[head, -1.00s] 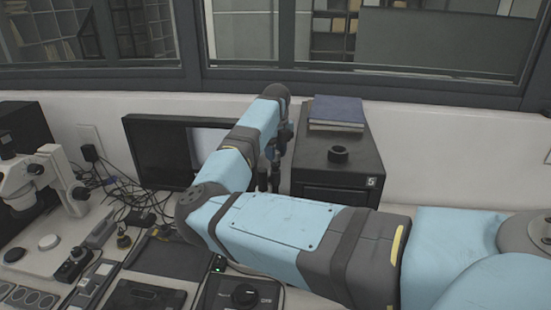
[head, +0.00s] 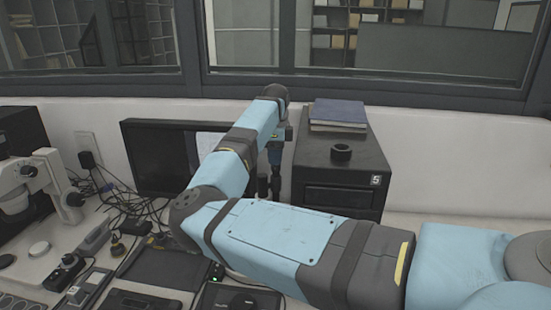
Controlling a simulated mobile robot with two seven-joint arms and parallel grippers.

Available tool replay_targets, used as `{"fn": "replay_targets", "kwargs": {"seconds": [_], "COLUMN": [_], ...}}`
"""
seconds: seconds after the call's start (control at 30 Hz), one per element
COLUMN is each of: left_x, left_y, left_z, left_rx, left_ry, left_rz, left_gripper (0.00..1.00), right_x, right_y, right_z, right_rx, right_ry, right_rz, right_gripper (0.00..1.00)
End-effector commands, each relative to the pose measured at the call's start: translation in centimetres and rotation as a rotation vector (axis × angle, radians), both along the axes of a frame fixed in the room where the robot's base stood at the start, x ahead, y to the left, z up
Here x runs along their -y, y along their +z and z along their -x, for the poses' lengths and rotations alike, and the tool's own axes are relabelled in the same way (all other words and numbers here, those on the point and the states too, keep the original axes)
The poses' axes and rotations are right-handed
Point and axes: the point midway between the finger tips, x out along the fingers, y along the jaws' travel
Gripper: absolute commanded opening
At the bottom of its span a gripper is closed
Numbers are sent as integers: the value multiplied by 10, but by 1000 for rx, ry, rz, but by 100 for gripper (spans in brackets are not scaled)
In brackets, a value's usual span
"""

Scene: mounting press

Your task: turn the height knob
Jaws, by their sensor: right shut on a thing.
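My right arm reaches across the front of the view and bends back toward the far side of the bench. Its gripper (head: 272,178) points down between the monitor and the dark cabinet, small and partly covered by my forearm. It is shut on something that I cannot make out. The height knob cannot be picked out clearly; the arm hides the space in front of the gripper. My left gripper is not in view.
A black monitor (head: 158,158) stands left of the gripper. A dark cabinet (head: 318,165) stands close on its right, with a blue book (head: 338,112) and a black ring (head: 341,153) on top. A microscope (head: 42,185), cables and control boxes crowd the left side.

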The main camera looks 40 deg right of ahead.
Motion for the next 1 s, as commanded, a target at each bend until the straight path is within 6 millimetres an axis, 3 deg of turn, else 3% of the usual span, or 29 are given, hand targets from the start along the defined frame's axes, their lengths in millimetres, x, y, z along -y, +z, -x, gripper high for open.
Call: {"fn": "replay_targets", "kwargs": {"seconds": [0.3,0.77,0.8,0.9,1.0], "left_x": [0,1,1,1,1], "left_y": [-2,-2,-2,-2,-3], "left_z": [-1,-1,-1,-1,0], "left_rx": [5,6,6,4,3], "left_ry": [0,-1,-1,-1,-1], "left_rz": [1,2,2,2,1], "left_gripper": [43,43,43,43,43], "right_x": [0,0,0,0,0], "right_y": [1,1,1,1,1], "right_z": [0,0,0,0,0], "right_rx": [2,2,2,2,1], "right_ry": [94,106,106,106,105], "right_rz": [1,1,1,1,0], "right_gripper": [6,6,35,56,56]}}
